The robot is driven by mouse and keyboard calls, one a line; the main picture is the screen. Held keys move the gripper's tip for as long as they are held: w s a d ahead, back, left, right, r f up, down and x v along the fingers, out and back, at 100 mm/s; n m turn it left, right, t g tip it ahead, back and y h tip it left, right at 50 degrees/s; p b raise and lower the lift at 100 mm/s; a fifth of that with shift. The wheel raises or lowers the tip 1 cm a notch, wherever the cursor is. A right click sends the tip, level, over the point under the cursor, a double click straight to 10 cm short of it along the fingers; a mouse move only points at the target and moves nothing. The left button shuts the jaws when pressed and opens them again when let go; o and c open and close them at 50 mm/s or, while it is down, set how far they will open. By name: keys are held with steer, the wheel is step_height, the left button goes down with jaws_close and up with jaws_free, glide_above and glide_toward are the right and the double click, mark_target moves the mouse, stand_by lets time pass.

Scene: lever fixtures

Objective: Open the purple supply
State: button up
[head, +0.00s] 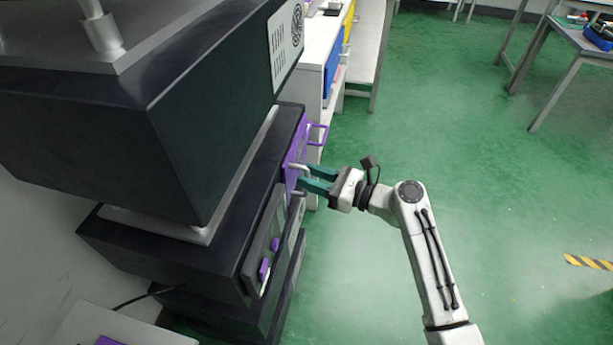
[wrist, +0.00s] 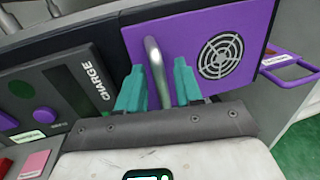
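The purple panel (wrist: 200,50) with a round vent fills the upper middle of the wrist view. In the head view, the purple panel (head: 292,158) is on the side of a black unit. A silver curved bar handle (wrist: 154,62) stands on its left part, and the handle (head: 299,167) also shows in the head view. My gripper (wrist: 158,85) has its teal fingers apart, one on each side of the handle. A gap shows between the bar and each finger. The lower end of the bar is hidden behind the gripper body.
A purple loop handle (wrist: 290,70) with a label juts out right of the panel. A grey panel marked CHARGE (wrist: 75,85) is on the left, with purple knobs (head: 264,268). A large black box (head: 160,110) stands above.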

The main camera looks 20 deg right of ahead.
steer(key=shift+x, duration=0.8)
steer(key=shift+c, duration=0.2)
jaws_close()
